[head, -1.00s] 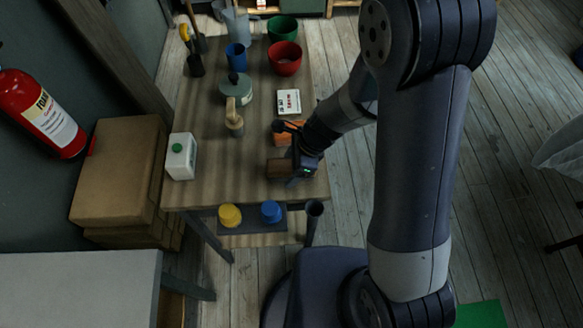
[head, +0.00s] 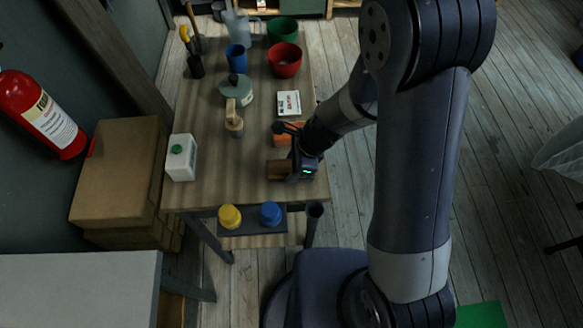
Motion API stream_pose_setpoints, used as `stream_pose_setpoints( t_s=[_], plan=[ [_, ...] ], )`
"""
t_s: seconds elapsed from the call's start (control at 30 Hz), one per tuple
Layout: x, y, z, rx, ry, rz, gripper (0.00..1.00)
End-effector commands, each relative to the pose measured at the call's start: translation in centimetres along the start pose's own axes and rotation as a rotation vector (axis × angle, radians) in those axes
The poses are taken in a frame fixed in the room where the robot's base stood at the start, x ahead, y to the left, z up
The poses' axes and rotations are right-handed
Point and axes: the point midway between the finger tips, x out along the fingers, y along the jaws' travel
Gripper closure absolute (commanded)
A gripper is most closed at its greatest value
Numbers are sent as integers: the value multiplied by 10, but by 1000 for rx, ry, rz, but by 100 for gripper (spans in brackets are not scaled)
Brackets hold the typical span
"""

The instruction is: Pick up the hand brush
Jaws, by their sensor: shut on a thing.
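My gripper (head: 293,168) is low over the near right part of the wooden table. It is shut on a brown, block-like wooden thing (head: 278,169), which seems to be the hand brush. The brown thing sticks out to the left of the gripper, near the table's front right corner. Its right end is hidden by the gripper. I cannot tell whether it touches the tabletop, and no bristles can be made out.
An orange thing (head: 283,140) lies just behind the gripper, with a white box (head: 289,103) beyond it. A white carton (head: 181,157) stands at the left edge. A wooden-handled tool (head: 234,119) and a red bowl (head: 285,60) are farther back. The front middle of the table (head: 228,180) is clear.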

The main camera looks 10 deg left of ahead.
Motion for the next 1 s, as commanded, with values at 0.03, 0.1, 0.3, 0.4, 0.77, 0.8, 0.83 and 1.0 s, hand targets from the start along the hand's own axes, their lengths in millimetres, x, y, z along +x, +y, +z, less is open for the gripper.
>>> stream_pose_setpoints(
  t_s=[0.03, 0.1, 0.3, 0.4, 0.77, 0.8, 0.83, 1.0],
  plan=[
    [0, 0, 0, 0, 0, 0, 81],
    [-3, 0, 1, 0, 0, -1, 81],
    [-26, -1, 11, -3, -2, -5, 81],
    [-43, -1, 18, -3, -3, -6, 81],
    [-92, 0, 38, -2, -1, -2, 81],
    [-94, 0, 39, -1, -1, -2, 81],
    [-95, 0, 40, 0, 0, -2, 81],
    [-98, 0, 40, 0, 0, 0, 81]
  ],
)
